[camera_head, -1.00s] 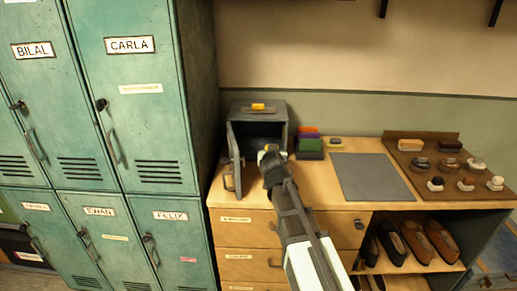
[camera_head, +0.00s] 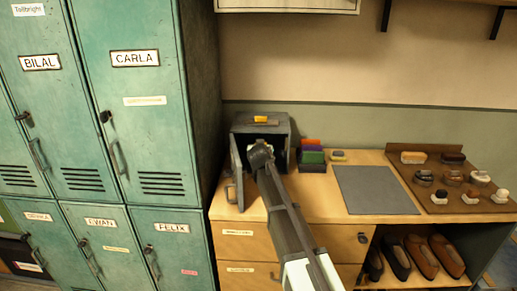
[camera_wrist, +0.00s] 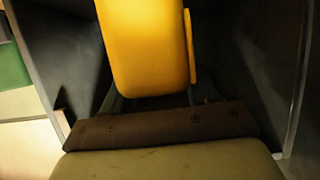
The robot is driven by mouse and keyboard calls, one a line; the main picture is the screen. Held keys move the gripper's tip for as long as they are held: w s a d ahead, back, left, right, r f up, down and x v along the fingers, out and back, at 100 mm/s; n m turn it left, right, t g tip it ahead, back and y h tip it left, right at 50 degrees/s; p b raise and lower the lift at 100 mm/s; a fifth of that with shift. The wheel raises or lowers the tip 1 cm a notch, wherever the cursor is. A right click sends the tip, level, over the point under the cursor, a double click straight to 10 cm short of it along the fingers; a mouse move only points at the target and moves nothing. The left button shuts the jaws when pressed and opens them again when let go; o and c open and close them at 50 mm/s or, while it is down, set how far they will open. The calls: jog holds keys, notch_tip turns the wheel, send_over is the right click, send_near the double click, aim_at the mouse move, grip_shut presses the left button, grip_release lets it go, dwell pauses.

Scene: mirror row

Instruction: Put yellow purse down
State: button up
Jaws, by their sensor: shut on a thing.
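The yellow purse (camera_wrist: 145,45) fills the upper middle of the wrist view. My gripper (camera_wrist: 152,98) is shut on it, with thin grey fingers partly hidden below the purse. Dark grey walls stand on both sides of the purse in that view. In the head view my gripper (camera_head: 261,150) is at the open front of a small grey metal box (camera_head: 280,130) on the bench. The purse cannot be made out there, hidden by my arm and gripper. Whether the purse touches the box floor cannot be told.
The box's door (camera_head: 237,172) stands open on the left. A small yellow item (camera_head: 261,119) lies on the box top. Coloured stacked items (camera_head: 312,155) are right of the box, then a grey mat (camera_head: 375,190) and a brown board (camera_head: 440,190). Teal lockers (camera_head: 150,130) stand left.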

jog(key=w, duration=0.2)
jog(key=w+a, duration=0.1)
jog(key=w, duration=0.1)
jog(key=shift+w+a, duration=0.15)
jog(key=shift+w, duration=0.05)
jog(key=shift+s+f, duration=0.2)
jog(key=shift+f, duration=0.5)
jog(key=shift+f, duration=0.15)
jog(key=o, duration=1.3)
jog(key=shift+c, duration=0.2)
jog(key=shift+v, duration=3.85)
